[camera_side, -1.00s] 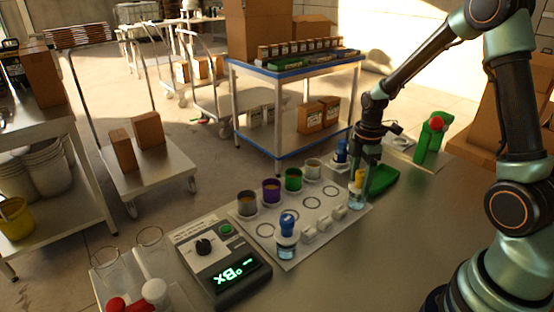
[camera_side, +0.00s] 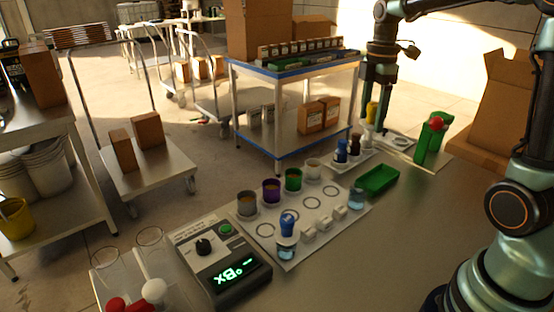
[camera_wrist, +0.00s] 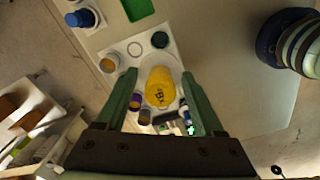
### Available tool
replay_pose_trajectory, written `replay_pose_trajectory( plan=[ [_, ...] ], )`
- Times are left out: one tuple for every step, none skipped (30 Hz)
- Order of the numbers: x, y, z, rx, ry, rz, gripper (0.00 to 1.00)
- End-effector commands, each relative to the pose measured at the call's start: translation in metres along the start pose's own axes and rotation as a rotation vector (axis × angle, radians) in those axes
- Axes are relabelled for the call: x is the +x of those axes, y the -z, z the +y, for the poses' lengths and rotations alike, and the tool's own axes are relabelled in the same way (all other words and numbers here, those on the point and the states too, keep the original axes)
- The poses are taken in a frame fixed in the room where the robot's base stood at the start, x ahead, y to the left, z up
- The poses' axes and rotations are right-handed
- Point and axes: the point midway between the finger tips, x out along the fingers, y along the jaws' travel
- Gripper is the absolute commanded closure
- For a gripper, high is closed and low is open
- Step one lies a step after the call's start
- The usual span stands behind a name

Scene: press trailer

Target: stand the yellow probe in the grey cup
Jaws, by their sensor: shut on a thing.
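My gripper (camera_side: 376,92) is raised high at the back right of the sheet. It is shut on the yellow probe (camera_side: 372,112), which hangs between the fingers, clear of everything. In the wrist view the yellow probe (camera_wrist: 160,86) shows its round lettered top between the fingers (camera_wrist: 158,84). The grey cup (camera_side: 247,203) stands at the left end of a row of cups on the white sheet, well to the left of and below my gripper. Its mouth looks open, with brownish contents. In the wrist view the grey cup is small and hard to make out.
Beside the grey cup stand purple (camera_side: 271,190), green (camera_side: 293,180) and white (camera_side: 313,169) cups. A blue-topped probe (camera_side: 287,224) stands in a front jar; another jar (camera_side: 356,199) is at right.

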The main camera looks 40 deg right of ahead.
Motion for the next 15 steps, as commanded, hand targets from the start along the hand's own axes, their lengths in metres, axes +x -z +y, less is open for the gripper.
replay_pose_trajectory(
  plan=[
    [-0.006,0.0,0.001,0.0,-0.003,0.0,0.89],
    [-0.009,0.0,0.001,0.0,-0.002,0.0,0.89],
    [-0.011,0.001,0.001,-0.002,-0.001,0.0,0.89],
    [-0.012,0.003,0.002,-0.005,-0.001,0.0,0.89],
    [-0.013,0.005,0.003,-0.01,-0.001,0.0,0.89],
    [-0.013,0.01,0.006,-0.018,0.0,0.0,0.89],
    [-0.011,0.015,0.009,-0.026,0.001,0.0,0.89],
    [-0.01,0.021,0.012,-0.035,0.002,0.0,0.89],
    [-0.007,0.031,0.017,-0.051,0.003,0.0,0.89],
    [-0.004,0.039,0.021,-0.065,0.004,-0.001,0.89],
    [0.0,0.049,0.025,-0.081,0.004,-0.001,0.89],
    [0.005,0.064,0.03,-0.102,0.005,-0.001,0.89],
    [0.009,0.075,0.034,-0.118,0.005,-0.001,0.89],
    [0.014,0.087,0.038,-0.135,0.005,-0.001,0.89],
    [0.021,0.103,0.043,-0.158,0.005,-0.001,0.89]
  ],
)
